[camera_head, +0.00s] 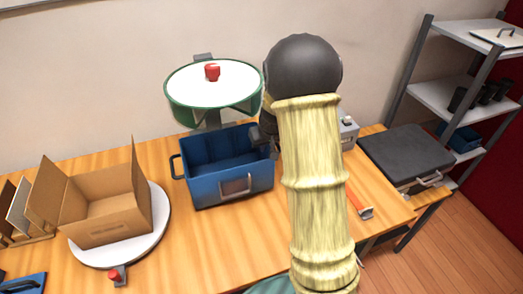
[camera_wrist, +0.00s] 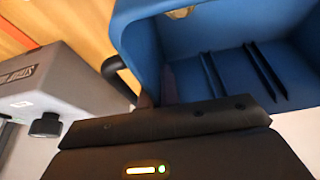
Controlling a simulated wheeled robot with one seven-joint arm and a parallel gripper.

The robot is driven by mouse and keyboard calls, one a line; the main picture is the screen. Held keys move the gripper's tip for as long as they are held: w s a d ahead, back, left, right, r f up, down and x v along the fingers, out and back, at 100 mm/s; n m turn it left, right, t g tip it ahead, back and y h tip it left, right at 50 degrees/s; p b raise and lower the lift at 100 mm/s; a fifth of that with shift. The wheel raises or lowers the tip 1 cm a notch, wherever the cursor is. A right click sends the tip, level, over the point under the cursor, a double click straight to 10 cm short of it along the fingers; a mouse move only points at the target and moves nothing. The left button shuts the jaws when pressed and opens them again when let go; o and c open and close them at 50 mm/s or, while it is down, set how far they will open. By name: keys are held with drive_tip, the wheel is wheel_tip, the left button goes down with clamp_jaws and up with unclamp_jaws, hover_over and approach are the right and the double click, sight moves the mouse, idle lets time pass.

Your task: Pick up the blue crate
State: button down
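The blue crate (camera_head: 212,183) is an open box with a dark handle at its left end and a pale label frame on its front. My gripper (camera_head: 262,137) is at the crate's right end, partly hidden behind my arm. In the wrist view, the crate's inside (camera_wrist: 225,50) fills the upper right. My gripper's fingers (camera_wrist: 158,90) are close together on either side of the crate's end wall, near a dark handle. They look closed on that wall.
A white round plate (camera_head: 160,218) with an open cardboard box (camera_head: 110,218) is left of the crate. A green-rimmed white disc (camera_head: 213,82) with a red knob hangs above and behind it. A black case (camera_head: 405,153) and grey shelf (camera_head: 450,100) are at right.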

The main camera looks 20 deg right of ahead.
drive_tip(key=s+r+b, duration=0.2)
drive_tip(key=s+b, duration=0.3)
drive_tip(key=s, duration=1.3)
drive_tip(key=shift+d+f, duration=0.1)
